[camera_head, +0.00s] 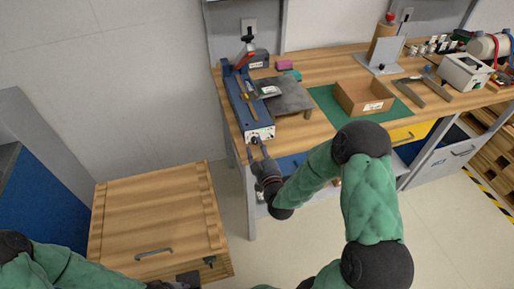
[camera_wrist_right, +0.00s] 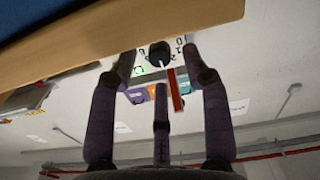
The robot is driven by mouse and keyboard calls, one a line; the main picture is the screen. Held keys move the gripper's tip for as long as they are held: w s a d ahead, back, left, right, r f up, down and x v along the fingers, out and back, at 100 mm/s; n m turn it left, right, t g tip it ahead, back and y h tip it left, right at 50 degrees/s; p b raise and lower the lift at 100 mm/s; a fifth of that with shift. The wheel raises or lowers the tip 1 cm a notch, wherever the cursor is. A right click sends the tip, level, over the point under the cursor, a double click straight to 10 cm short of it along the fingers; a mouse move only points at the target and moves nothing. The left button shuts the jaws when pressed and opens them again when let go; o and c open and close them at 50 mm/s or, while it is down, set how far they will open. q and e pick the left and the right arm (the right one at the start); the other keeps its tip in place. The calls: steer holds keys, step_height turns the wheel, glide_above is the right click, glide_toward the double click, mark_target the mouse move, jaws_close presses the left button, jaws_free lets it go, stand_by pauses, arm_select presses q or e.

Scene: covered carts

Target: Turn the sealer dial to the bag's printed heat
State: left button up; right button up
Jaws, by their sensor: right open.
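The blue sealer (camera_head: 239,98) stands at the left end of the wooden bench. Its white front panel faces the bench's front edge. The black dial (camera_wrist_right: 159,54) has a light pointer line, with printed numbers partly visible beside it. My right gripper (camera_head: 257,151) is open just in front of the panel. In the wrist view its fingertips (camera_wrist_right: 159,62) are on either side of the dial; I cannot tell whether they touch it. A small bag with a pale label (camera_head: 268,92) lies beside the sealer; its print is too small to read. My left gripper (camera_head: 185,281) is partly visible at the bottom edge.
A grey stand (camera_head: 291,98) is right of the sealer. A cardboard box (camera_head: 362,96) sits on a green mat (camera_head: 325,96). A wooden crate (camera_head: 150,215) stands on the floor at left. The bench edge (camera_wrist_right: 200,20) runs close above the right gripper in the wrist view.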

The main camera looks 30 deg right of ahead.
steer(key=shift+w+d, duration=0.15)
steer(key=shift+w, duration=0.55)
jaws_close()
steer(key=shift+m+b, duration=0.95)
steer(key=shift+m, duration=0.25)
steer(key=shift+m+b, duration=0.9)
steer(key=shift+m, duration=0.8)
steer(key=shift+r, duration=0.1)
